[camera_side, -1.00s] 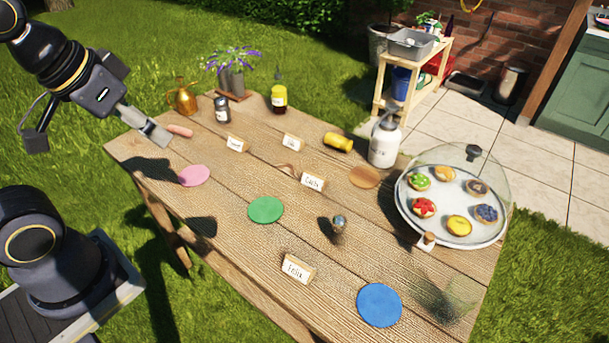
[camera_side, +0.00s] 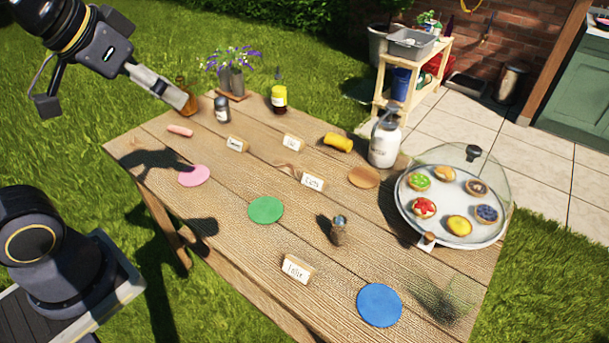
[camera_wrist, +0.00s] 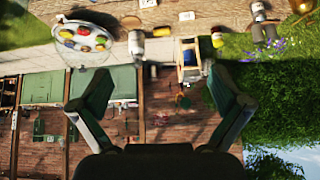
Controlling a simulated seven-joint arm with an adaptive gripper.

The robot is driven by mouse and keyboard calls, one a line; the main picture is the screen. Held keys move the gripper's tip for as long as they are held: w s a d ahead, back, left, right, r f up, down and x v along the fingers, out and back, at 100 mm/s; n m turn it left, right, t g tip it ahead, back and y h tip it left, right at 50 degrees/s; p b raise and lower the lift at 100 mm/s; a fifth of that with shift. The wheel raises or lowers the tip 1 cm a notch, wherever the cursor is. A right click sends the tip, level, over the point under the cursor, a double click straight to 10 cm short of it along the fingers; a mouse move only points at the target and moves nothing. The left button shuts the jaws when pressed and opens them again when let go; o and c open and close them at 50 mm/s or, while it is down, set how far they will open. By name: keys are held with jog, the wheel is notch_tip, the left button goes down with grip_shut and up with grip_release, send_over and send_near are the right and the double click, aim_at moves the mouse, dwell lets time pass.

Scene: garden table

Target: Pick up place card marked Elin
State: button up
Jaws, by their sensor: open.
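Several white place cards on wooden holders stand on the table: one at the back left (camera_side: 237,145), one at the back middle (camera_side: 292,142), one in the middle (camera_side: 312,181) and one near the front (camera_side: 297,269) that seems to read Felix. The lettering on the others is too small to read surely, so I cannot tell which is marked Elin. My gripper (camera_side: 188,103) is raised over the back left of the table, apart from all cards. In the wrist view my gripper (camera_wrist: 158,90) is open and empty, with one card (camera_wrist: 187,16) at the top edge.
A domed tray of tarts (camera_side: 408,212), a white bottle (camera_side: 384,140), a yellow jar (camera_side: 338,142) lying down and a small dark-topped object (camera_side: 339,230) stand around the cards. Felt discs in pink (camera_side: 194,176), green (camera_side: 266,210) and blue (camera_side: 380,305) lie flat.

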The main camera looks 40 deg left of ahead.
jog(key=w+r, duration=0.5)
jog(key=w, duration=0.4)
jog(key=n+g, duration=0.1)
jog(key=g, duration=0.2)
send_over(294, 137)
jog(key=s, duration=0.2)
jog(key=f, duration=3.8)
jog(key=shift+w+a, duration=0.1)
jog(key=shift+a, duration=0.3)
jog(key=shift+d+x, duration=0.15)
jog(key=shift+x, duration=1.35)
jog(key=shift+d+x, duration=0.15)
jog(key=shift+x, duration=1.4)
jog(key=shift+c, duration=0.3)
